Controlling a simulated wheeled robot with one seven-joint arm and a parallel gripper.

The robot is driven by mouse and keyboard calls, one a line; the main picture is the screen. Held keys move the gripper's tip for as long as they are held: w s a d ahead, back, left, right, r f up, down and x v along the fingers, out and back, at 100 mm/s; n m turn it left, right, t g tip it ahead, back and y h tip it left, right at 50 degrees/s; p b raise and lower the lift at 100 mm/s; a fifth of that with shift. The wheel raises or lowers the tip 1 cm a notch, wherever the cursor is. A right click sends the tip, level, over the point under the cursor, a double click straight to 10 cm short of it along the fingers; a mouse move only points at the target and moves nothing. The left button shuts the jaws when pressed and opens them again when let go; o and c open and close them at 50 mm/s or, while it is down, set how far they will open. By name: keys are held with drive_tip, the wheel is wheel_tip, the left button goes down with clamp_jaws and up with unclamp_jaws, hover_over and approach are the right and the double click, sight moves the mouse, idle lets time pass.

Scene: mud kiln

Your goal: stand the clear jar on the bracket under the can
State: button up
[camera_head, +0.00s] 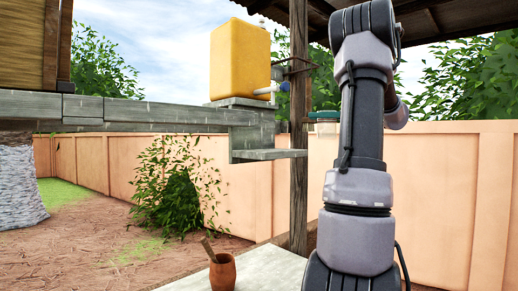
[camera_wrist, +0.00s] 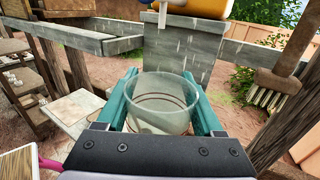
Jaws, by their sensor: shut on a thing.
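The clear jar (camera_wrist: 160,104) is upright, open mouth up, between the teal fingers of my gripper (camera_wrist: 161,78) in the wrist view. My gripper is shut on it. In the head view a teal part of my gripper (camera_head: 323,116) shows left of my arm; the arm hides the rest, and I cannot make out the jar. The yellow can (camera_head: 240,60) stands on a grey ledge, its tap (camera_head: 268,91) pointing right. The bracket (camera_head: 268,154) is a grey step below the tap, left of my gripper. The can's underside (camera_wrist: 205,7) shows at the top of the wrist view.
A wooden post (camera_head: 298,130) stands close to the bracket's right end. A clay pot (camera_head: 223,272) with a stick in it stands on a pale surface below. A brush-like tool (camera_wrist: 275,85) hangs at the right in the wrist view. Air above the bracket looks clear.

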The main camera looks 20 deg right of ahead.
drive_tip(key=shift+f+x, duration=0.55)
drive_tip(key=shift+x, duration=2.5)
drive_tip(key=shift+f+x, duration=0.6)
drive_tip(key=shift+x, duration=2.4)
drive_tip(key=shift+f+x, duration=0.55)
drive_tip(key=shift+x, duration=2.5)
drive_tip(key=shift+f, duration=0.15)
drive_tip(key=o, duration=1.4)
